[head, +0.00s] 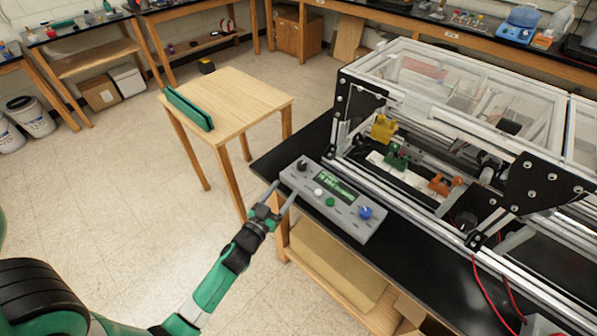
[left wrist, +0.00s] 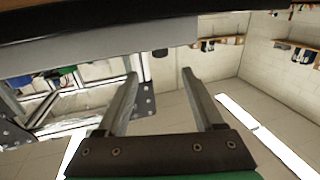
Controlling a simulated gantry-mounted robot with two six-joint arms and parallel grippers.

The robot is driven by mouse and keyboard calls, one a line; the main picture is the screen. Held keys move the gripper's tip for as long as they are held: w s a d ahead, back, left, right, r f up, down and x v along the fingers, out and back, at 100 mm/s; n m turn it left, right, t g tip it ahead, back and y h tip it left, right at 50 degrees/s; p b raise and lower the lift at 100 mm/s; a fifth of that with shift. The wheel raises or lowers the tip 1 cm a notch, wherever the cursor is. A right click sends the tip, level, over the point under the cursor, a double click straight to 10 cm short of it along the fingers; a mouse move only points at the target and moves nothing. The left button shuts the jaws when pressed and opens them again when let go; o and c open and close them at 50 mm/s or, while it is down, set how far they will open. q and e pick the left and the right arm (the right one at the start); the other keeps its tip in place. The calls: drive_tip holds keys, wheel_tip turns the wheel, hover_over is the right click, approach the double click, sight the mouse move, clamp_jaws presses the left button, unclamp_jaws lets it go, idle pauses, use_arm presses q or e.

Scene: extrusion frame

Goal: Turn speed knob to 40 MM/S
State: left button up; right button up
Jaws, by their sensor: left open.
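A grey control box (head: 345,217) sits at the near edge of the black bench in the head view. It carries a black knob (head: 302,165) at its left end, a lit green text display (head: 335,185), a white button (head: 318,191), a green button (head: 330,202) and a blue knob (head: 365,212) at its right end. The labels are too small to read, so I cannot tell which knob sets speed. My left gripper (head: 283,190) is open and empty at the box's left front edge, short of the black knob. Its parted fingers (left wrist: 160,74) show in the left wrist view.
A metal extrusion frame with clear panels (head: 440,85) stands on the black bench (head: 290,145) behind the box, with yellow, green and orange parts inside. A wooden table (head: 245,95) with a green item stands left. Open floor (head: 130,200) lies between.

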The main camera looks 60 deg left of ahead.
sight(300, 168)
use_arm(q)
drive_tip(key=b+x, duration=0.1)
drive_tip(key=x, duration=0.9)
drive_tip(key=shift+r, duration=0.1)
clamp_jaws()
